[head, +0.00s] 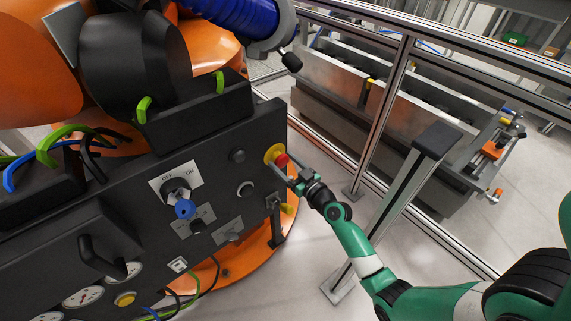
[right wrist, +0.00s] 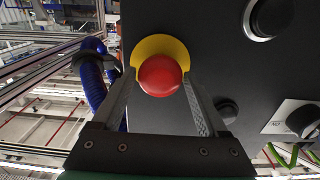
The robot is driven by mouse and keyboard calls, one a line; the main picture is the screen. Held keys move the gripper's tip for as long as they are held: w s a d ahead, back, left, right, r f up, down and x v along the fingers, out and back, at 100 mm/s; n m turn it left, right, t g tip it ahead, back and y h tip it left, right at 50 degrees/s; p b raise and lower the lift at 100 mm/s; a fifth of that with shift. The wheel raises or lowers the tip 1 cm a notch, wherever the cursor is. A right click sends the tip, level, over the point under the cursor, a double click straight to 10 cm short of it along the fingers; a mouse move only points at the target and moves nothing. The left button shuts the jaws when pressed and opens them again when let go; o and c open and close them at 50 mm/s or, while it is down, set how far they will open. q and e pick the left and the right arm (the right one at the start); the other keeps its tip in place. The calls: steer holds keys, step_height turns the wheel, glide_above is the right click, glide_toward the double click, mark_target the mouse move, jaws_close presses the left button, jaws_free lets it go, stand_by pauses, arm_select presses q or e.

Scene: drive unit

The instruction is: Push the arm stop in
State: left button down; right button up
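The arm stop is a red mushroom button (head: 281,160) on a yellow disc (head: 270,153), near the right end of the dark panel. The red button (right wrist: 160,76) and yellow disc (right wrist: 150,48) also show in the right wrist view. My right gripper (head: 287,172) is right at the button in the head view. In the right wrist view its two fingers (right wrist: 158,80) stand apart, one on each side of the button. I cannot tell whether they touch it. My left gripper is not in view.
The dark panel (head: 225,188) also carries a blue knob (head: 185,208), a black knob (head: 238,156), a ringed button (head: 246,189) and gauges (head: 83,296). A metal fence post (head: 385,110) and a slanted post (head: 408,185) stand right of it. Bare floor (head: 310,245) lies below.

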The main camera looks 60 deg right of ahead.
steer(key=shift+o, duration=0.8)
steer(key=v, duration=1.1)
steer(key=shift+s+b, duration=0.3)
steer(key=shift+a, duration=0.1)
